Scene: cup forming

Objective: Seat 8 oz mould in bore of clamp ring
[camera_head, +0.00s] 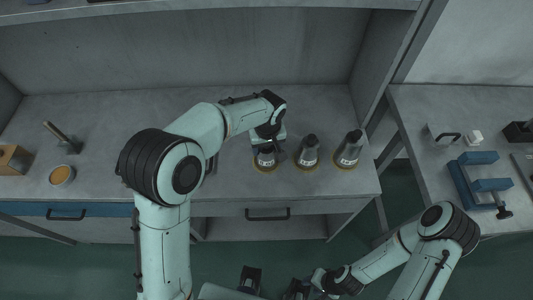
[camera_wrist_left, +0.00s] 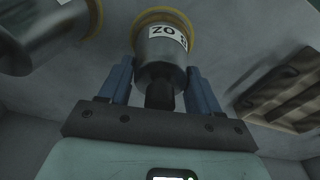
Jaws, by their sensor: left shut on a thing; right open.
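The 8 oz mould (camera_head: 265,160) is a grey metal cup form with a dark stem, a white label and a yellow base ring. It is the leftmost of three similar moulds on the grey bench. My left gripper (camera_head: 270,138) is shut on its stem. In the left wrist view the mould (camera_wrist_left: 160,48) sits between the blue fingers of the left gripper (camera_wrist_left: 160,88), its label upside down. I cannot tell whether its base touches the bench. My right gripper (camera_head: 318,280) is open, low in front of the bench. I cannot make out a clamp ring for certain.
Two other moulds stand to the right, a middle mould (camera_head: 307,153) and a right mould (camera_head: 348,151). A blue fixture (camera_head: 465,185) lies on the right bench. The bench's middle left is clear.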

